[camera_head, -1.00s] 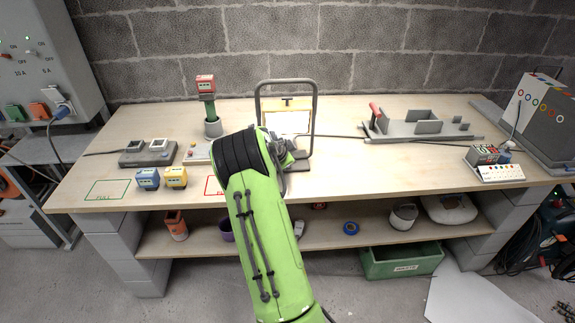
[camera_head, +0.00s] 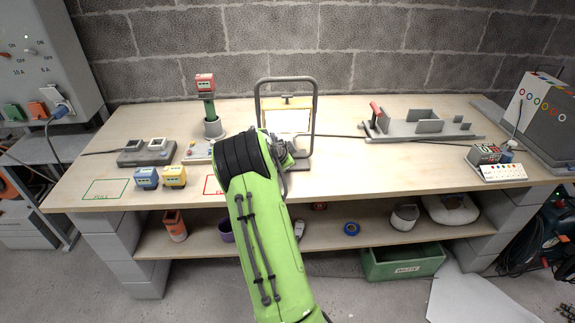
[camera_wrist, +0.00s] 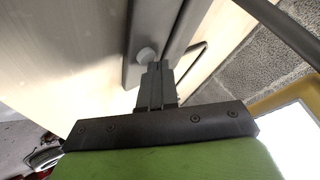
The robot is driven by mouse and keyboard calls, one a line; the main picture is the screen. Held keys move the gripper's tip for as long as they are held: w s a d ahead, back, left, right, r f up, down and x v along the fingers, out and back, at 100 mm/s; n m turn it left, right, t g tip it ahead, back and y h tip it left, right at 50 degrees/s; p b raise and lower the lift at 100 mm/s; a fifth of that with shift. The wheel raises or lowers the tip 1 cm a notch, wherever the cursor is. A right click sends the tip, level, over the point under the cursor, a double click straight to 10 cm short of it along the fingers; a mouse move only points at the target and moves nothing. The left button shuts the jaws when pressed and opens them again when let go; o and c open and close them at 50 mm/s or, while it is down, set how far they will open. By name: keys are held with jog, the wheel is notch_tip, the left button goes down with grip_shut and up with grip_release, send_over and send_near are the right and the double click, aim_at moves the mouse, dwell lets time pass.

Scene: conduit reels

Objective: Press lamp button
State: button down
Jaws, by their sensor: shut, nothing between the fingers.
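The work lamp (camera_head: 314,112) stands on the bench, a dark grey tube frame around a bright, pale panel. In the wrist view its yellow-edged bright panel (camera_wrist: 290,120) is at the lower right. A pale round button (camera_wrist: 147,55) sits on a grey bar of the lamp. My gripper (camera_wrist: 154,68) is shut and empty, with its fingertips at the lower right edge of the button, partly overlapping it in the picture. I cannot tell whether they touch. In the head view my own arm hides the button and fingers.
Blue (camera_head: 146,178) and yellow (camera_head: 174,177) blocks lie left of my arm. A red-topped green post (camera_head: 208,95) stands behind them. A grey fixture (camera_head: 420,125) is to the right. The bench (camera_head: 390,175) is clear at front right.

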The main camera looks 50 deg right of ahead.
jog(key=shift+f+b, duration=0.25)
jog(key=shift+b, duration=0.05)
jog(key=shift+r, duration=0.1)
dwell(0.4)
jog(key=shift+r+p, duration=0.35)
jog(key=shift+r, duration=0.35)
jog(key=shift+r+p, duration=1.4)
jog(key=shift+r, duration=1.2)
jog(key=shift+f, duration=0.1)
